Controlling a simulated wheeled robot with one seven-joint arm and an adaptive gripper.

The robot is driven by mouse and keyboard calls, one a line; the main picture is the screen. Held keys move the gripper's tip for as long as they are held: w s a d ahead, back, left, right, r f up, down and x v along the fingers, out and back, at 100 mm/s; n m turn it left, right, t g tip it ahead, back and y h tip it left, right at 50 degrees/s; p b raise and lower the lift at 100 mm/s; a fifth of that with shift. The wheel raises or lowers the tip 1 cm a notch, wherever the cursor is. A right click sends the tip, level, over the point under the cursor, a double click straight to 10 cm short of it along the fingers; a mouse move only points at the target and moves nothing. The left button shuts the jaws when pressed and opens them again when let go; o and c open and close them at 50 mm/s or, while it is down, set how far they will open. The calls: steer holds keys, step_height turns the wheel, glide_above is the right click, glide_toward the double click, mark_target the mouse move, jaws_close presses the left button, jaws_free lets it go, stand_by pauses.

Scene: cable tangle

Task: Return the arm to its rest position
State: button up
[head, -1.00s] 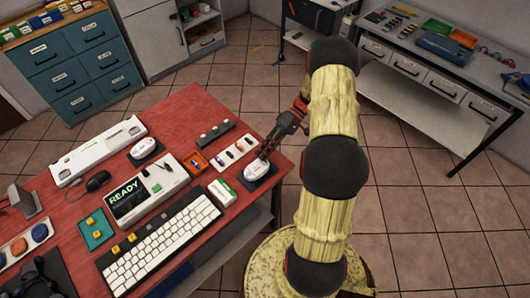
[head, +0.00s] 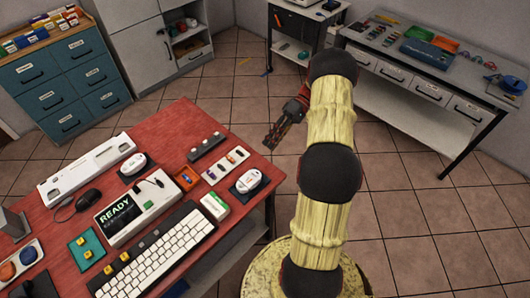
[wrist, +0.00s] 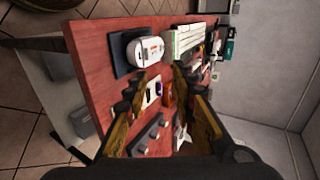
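My gripper (head: 277,140) is raised in the air just past the right edge of the red table, clear of everything in the head view. In the wrist view its two fingers (wrist: 162,84) stand apart with nothing held between them. My arm, in a pale yellow sleeve with black joints, is bent up in the right half of the head view.
Cabinets (head: 70,80) stand at the back left, a workbench (head: 405,120) at the right. Tiled floor lies open between them.

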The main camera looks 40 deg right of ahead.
steer(key=shift+v, duration=0.8)
steer(key=s+a+f+m+g+h, duration=0.1)
steer(key=s+a+f+m+h, duration=0.2)
steer(key=m, duration=0.4)
steer(key=s+a+r+n+t+h, duration=0.2)
steer(key=s+a+r+h, duration=0.1)
steer(key=a+r, duration=0.6)
steer(key=s+a+r+n+t+h, duration=0.2)
steer(key=s+a+r+h, duration=0.1)
steer(key=a+r, duration=0.6)
steer(key=s+a+r+n+t+h, duration=0.2)
steer(key=s+a+r+t+h, duration=0.1)
steer(key=a+r, duration=0.7)
steer(key=shift+s+a+n, duration=0.3)
steer(key=shift+s+a, duration=0.15)
steer(key=shift+s, duration=0.2)
steer(key=c, duration=0.3)
